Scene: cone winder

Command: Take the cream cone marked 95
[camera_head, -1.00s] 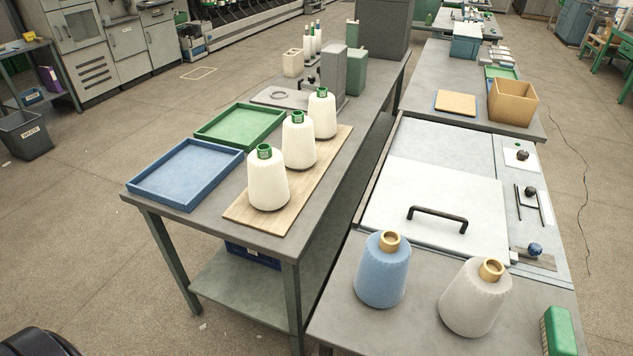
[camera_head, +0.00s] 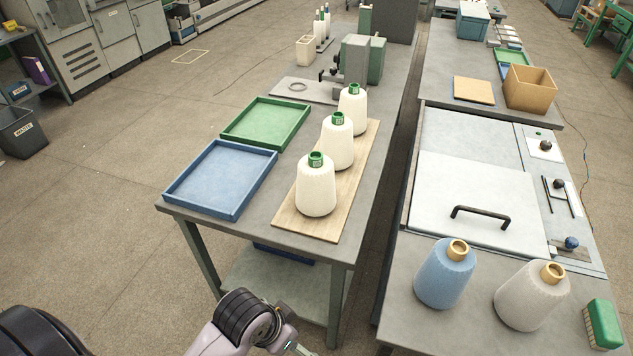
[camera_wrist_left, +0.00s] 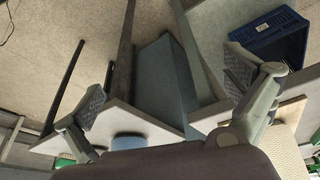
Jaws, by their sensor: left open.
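Three cream cones with green tube tops stand upright in a row on a wooden board: the near one (camera_head: 315,190), the middle one (camera_head: 337,147) and the far one (camera_head: 352,112). Their tubes carry small pale labels, too small to read, so I cannot tell which is marked 95. My left arm enters the head view at the bottom, short of the table; its fingers are out of that view. In the left wrist view my left gripper (camera_wrist_left: 165,88) is open with nothing between its fingers. My right gripper is not in view.
A blue tray (camera_head: 172,200) and a green tray (camera_head: 228,134) lie left of the board (camera_head: 288,222). A blue cone (camera_head: 444,275) and a greyish cone (camera_head: 530,297), both with tan tubes, stand on the right table. A blue crate (camera_wrist_left: 285,45) shows in the wrist view.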

